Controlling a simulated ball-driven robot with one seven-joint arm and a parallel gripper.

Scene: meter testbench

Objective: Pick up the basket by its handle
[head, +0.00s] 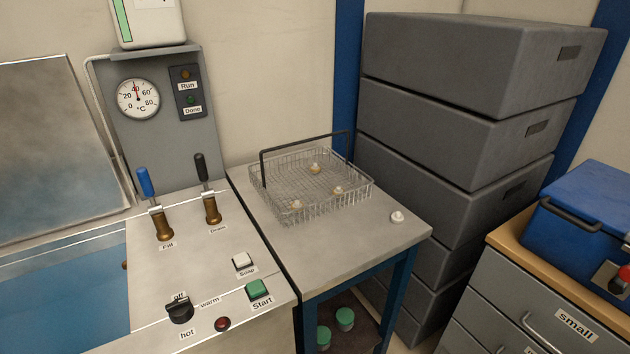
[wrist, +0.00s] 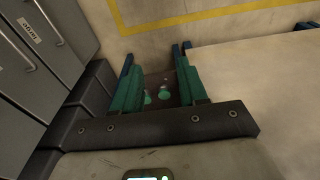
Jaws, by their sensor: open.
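The wire basket (head: 312,186) stands upright on the small grey table in the head view. Its dark handle (head: 305,143) stands up as an arch over it. Several small pale, yellowish parts lie inside the basket. My gripper (wrist: 156,66) shows only in the wrist view, with two teal fingers spread apart and nothing held between them. The basket and its handle are not visible in the wrist view, so the gripper is apart from the handle. The head view does not show the gripper.
A small white part (head: 397,217) lies on the table (head: 345,243) right of the basket. A control bench (head: 205,265) with upright levers adjoins the left. Stacked grey boxes (head: 450,120) rise close behind on the right. A blue cooler (head: 585,215) sits on drawers. Green-lidded jars (head: 345,318) stand below the table.

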